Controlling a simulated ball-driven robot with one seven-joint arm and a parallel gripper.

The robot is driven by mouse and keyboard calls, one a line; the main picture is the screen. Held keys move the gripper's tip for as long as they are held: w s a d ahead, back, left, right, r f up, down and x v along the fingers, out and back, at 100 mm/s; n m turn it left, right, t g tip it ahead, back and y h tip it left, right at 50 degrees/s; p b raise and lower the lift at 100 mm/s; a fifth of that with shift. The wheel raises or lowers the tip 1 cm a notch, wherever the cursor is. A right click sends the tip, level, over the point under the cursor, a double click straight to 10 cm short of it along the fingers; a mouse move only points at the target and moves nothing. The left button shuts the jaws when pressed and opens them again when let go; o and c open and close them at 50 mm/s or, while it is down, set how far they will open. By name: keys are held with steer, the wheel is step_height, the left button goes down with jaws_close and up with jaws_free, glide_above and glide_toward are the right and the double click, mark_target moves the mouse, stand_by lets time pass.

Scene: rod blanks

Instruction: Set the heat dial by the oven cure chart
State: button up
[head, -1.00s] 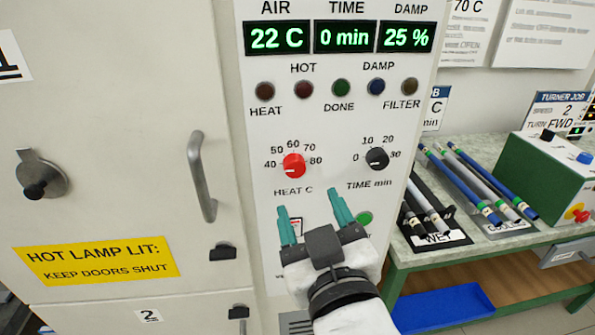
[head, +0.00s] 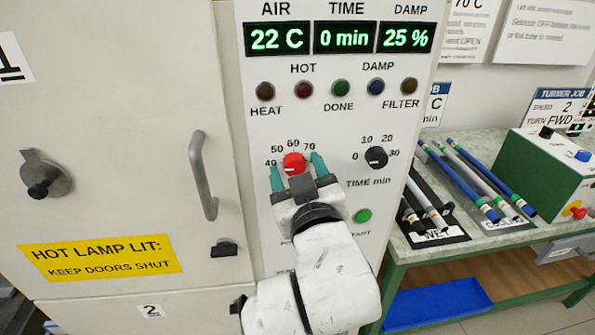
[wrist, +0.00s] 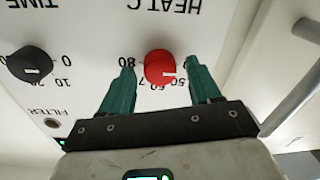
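The red heat dial (head: 293,163) is on the white control panel, with a scale marked from 40 to 80 around it. Its white pointer line points left, near 40, in the head view. My gripper (head: 298,170) is at the dial with its two teal fingers open, one on each side. In the wrist view the red dial (wrist: 160,67) shows between the spread fingertips, with gaps on both sides. The oven cure chart cannot be made out; a partly hidden sheet (head: 437,105) shows "C" and "min".
The black time dial (head: 376,157) is just right of my gripper. The green start button (head: 362,215) is below it. The door handle (head: 204,175) sticks out at left. A bench (head: 480,248) with rods stands at right.

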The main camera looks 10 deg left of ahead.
steer(key=c, duration=1)
steer(key=shift+o, duration=0.2)
steer(key=shift+f+m+b, duration=0.1)
steer(key=shift+m+b, duration=0.25)
steer(key=shift+m, duration=0.05)
steer(key=m+b, duration=0.2)
steer(key=m, duration=0.1)
steer(key=shift+f, duration=0.1)
steer(key=m+b, duration=0.4)
steer(key=m, duration=0.1)
steer(key=shift+m+t, duration=0.3)
steer(key=m+b, duration=0.3)
steer(key=m, duration=0.1)
steer(key=shift+f+m+h, duration=0.15)
steer(key=shift+m+h, duration=0.15)
steer(key=shift+h, duration=0.1)
steer(key=m+b, duration=0.3)
steer(key=m, duration=0.1)
steer(key=shift+m, duration=0.4)
